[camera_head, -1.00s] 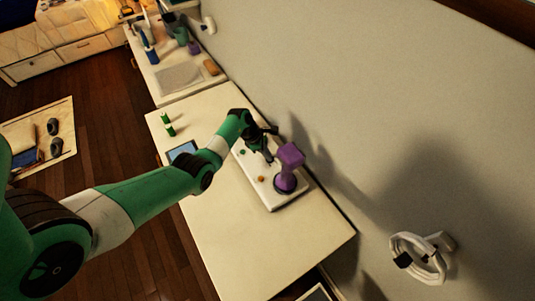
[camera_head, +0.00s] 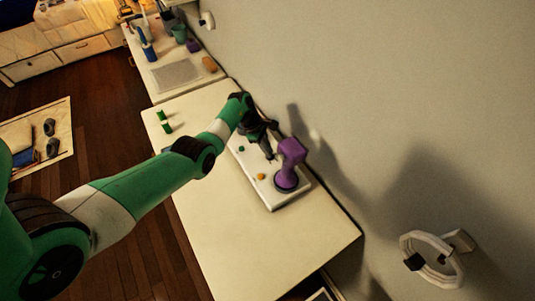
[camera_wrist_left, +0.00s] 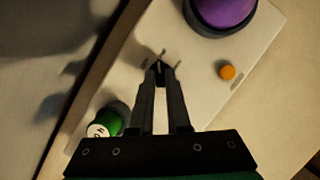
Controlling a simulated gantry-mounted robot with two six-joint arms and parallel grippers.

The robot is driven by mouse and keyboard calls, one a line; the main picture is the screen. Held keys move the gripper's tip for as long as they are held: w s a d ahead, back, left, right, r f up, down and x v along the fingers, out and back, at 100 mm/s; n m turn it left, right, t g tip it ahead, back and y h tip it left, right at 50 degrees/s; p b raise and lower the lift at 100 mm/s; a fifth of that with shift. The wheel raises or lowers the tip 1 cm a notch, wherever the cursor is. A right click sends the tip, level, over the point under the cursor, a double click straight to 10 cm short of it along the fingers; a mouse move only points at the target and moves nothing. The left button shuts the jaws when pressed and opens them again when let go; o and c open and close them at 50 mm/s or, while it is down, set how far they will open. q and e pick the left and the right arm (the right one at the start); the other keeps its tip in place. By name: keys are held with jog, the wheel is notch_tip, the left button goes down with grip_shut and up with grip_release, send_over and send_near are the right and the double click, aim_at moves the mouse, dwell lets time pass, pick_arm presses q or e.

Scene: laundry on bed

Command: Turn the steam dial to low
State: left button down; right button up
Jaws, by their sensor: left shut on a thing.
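A white base unit (camera_head: 280,203) lies on the table, with a purple upright device (camera_head: 290,163) at one end. An orange button (camera_head: 261,177) and a green knob (camera_head: 242,149) sit on its top. In the left wrist view, the green knob (camera_wrist_left: 107,123) has a pale marked top. My left gripper (camera_head: 269,155) is over the base, between these two. In the wrist view, its fingertips (camera_wrist_left: 160,68) are shut on a small dark piece, apparently the steam dial, with short tick marks around it. The dial is mostly hidden. My right gripper is not in view.
The pale table (camera_head: 215,230) is clear in front of the base.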

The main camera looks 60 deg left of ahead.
pick_arm(q)
jog(key=shift+f+m+h+b, duration=0.1)
jog(key=shift+m+h+b, duration=0.2)
jog(key=shift+m+b, duration=0.6)
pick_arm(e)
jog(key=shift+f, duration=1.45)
pick_arm(q)
jog(key=shift+g, duration=0.3)
jog(key=c, duration=0.9)
grip_release()
jog(key=p+v, duration=0.2)
jog(key=v, duration=0.9)
jog(key=shift+s+a+r, duration=0.1)
jog(key=shift+r, duration=0.25)
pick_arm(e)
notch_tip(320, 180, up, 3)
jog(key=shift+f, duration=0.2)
